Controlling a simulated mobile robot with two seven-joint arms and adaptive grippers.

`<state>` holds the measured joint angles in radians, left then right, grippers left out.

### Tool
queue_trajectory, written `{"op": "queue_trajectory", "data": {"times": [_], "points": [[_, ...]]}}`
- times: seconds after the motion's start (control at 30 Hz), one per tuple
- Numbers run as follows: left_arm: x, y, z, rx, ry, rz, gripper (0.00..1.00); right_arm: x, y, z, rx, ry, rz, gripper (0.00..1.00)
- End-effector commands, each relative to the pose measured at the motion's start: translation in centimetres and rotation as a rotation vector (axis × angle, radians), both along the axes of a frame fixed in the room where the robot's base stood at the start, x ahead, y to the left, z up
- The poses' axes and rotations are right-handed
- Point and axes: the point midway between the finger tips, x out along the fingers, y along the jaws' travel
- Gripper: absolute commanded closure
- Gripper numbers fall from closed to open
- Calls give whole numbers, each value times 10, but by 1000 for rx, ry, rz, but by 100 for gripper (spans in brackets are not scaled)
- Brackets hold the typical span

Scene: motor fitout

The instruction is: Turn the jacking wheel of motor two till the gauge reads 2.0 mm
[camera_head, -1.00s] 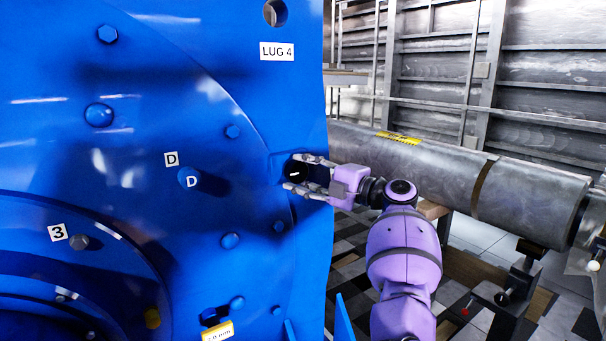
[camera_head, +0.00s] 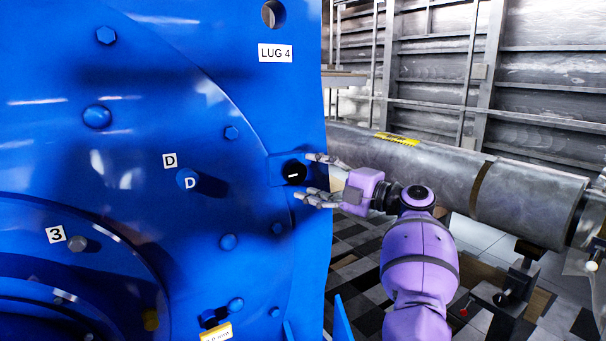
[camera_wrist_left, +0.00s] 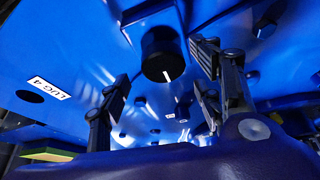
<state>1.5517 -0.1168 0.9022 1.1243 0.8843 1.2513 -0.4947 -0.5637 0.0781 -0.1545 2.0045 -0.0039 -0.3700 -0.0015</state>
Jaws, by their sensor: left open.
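The jacking wheel (camera_head: 294,171) is a small black round knob with a white line mark, on the right edge of the blue motor face (camera_head: 130,130). In the left wrist view the knob (camera_wrist_left: 160,52) shows its white mark between and beyond the fingers. My left gripper (camera_head: 312,177) is open, its fingertips just right of the knob, one above and one below its level. It also shows in the left wrist view (camera_wrist_left: 160,95) with fingers spread and nothing held. A small yellow-edged readout (camera_head: 217,333) is cut by the bottom edge; I cannot read it surely. My right gripper is not in view.
A "LUG 4" label (camera_head: 275,53) sits above the knob. A blue peg marked D (camera_head: 188,180) and several bolt heads stand out from the face. A large grey cylinder (camera_head: 440,170) lies behind my arm.

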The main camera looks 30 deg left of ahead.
Motion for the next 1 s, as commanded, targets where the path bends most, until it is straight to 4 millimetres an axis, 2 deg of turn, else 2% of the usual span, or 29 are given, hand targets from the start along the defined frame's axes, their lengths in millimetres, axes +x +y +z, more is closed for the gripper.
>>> {"op": "queue_trajectory", "data": {"times": [0.03,0.2,0.4,0.57,1.0], "points": [[1,-13,0,0,0,-5,40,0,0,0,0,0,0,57],[1,-49,-2,0,1,-5,40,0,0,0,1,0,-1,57],[0,-76,-3,2,-2,-3,40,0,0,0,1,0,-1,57],[0,-84,-3,2,-2,-1,40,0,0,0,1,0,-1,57],[0,-84,-3,2,-2,-1,40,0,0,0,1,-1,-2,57]]}}
